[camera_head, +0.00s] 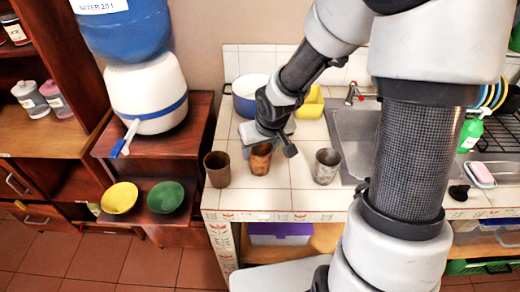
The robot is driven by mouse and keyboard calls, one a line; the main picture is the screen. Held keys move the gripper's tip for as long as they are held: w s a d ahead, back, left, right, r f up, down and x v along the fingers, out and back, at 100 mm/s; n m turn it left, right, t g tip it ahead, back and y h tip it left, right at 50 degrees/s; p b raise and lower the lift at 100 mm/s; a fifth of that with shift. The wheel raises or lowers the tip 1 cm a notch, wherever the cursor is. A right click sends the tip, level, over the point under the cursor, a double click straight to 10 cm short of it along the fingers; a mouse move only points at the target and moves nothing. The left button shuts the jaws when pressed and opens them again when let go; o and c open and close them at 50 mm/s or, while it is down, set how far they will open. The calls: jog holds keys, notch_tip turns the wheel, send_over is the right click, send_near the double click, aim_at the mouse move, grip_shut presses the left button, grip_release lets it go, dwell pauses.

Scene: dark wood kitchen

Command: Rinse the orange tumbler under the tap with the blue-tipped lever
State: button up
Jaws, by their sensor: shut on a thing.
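The orange tumbler (261,160) stands upright on the white tiled counter, or just above it; I cannot tell which. My gripper (268,147) reaches down from above and is shut on it, covering part of its rim. The tap with the blue-tipped lever (127,139) sticks out low on the front of a white and blue water dispenser (150,92), to the left of my gripper. A brown tumbler (217,169) is close on the left and a grey-brown one (327,166) is on the right.
The dispenser stands on a wooden cabinet (197,120). A yellow bowl (119,197) and a green bowl (165,197) sit below its tap. A sink (352,126) with a red-handled tap (353,92) is at the right.

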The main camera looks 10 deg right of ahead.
jog(key=shift+f, duration=0.15)
jog(key=o, duration=1.3)
jog(key=shift+p+v, duration=3.4)
jog(key=shift+v, duration=2.75)
jog(key=shift+w, duration=0.15)
